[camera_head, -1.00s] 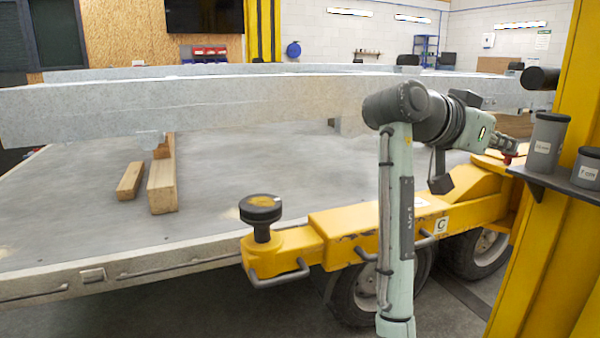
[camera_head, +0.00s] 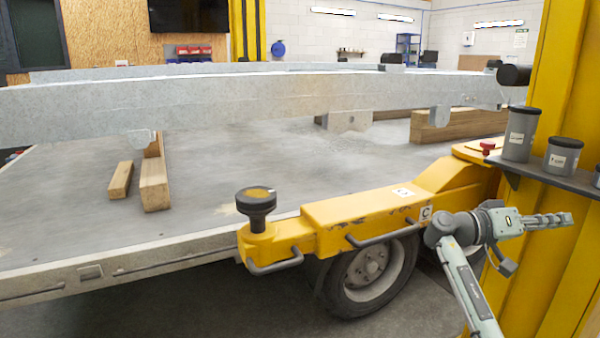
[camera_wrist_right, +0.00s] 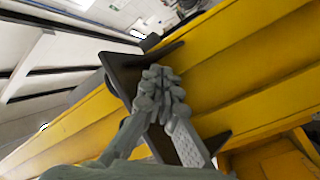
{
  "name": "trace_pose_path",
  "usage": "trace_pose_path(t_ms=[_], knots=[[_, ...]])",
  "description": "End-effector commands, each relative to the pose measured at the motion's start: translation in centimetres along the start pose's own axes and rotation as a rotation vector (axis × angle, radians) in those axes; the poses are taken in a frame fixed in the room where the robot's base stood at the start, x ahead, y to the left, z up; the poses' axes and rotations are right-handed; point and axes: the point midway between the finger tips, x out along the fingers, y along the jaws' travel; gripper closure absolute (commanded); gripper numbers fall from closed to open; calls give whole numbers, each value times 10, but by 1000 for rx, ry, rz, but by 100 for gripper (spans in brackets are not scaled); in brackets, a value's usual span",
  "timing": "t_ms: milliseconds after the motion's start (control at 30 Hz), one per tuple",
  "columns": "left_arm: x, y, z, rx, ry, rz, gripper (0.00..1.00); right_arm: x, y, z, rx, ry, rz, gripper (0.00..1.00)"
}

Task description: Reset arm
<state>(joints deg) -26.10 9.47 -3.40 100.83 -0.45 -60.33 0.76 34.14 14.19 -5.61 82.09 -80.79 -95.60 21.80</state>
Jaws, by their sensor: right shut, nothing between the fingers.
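My right gripper (camera_head: 568,219) is low at the right of the head view, in front of the yellow post (camera_head: 545,260) and below the small shelf. Its fingers are together and hold nothing. My right arm comes up from the bottom edge to it. In the right wrist view the closed fingertips (camera_wrist_right: 160,75) are in front of the shelf's dark underside and bracket. I cannot tell whether they touch it. My left gripper is not in view.
Grey canisters (camera_head: 519,135) stand on the dark shelf (camera_head: 550,181) on the post. A yellow beam (camera_head: 365,215) with a black knob (camera_head: 256,200) runs along the trailer deck (camera_head: 70,205). Metal rails (camera_head: 230,97) and wooden blocks (camera_head: 154,185) are on the deck.

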Motion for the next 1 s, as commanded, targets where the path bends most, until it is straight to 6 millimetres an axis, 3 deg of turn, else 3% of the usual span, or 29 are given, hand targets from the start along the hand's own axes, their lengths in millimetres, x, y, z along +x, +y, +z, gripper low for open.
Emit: trace_pose_path(t_ms=[33, 133, 367, 500, 700, 900, 933, 1000], knots=[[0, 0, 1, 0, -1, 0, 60, 21, -2, 12, -55, 9, 51, 100], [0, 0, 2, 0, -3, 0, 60, 57, -3, 33, -148, 23, 137, 100], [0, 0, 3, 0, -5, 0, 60, 36, -106, 38, -236, 21, -326, 100], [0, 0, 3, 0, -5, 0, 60, 5, -167, 43, -264, 44, -622, 100], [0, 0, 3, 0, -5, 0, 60, -65, -231, 40, -231, 98, -1025, 100], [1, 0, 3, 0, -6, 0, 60, -136, -260, 26, -132, 150, -1346, 100], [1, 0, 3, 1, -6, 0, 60, -144, -263, 32, -128, 150, -1376, 100], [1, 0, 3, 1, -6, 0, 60, -152, -269, 67, -168, 128, -1381, 100]])
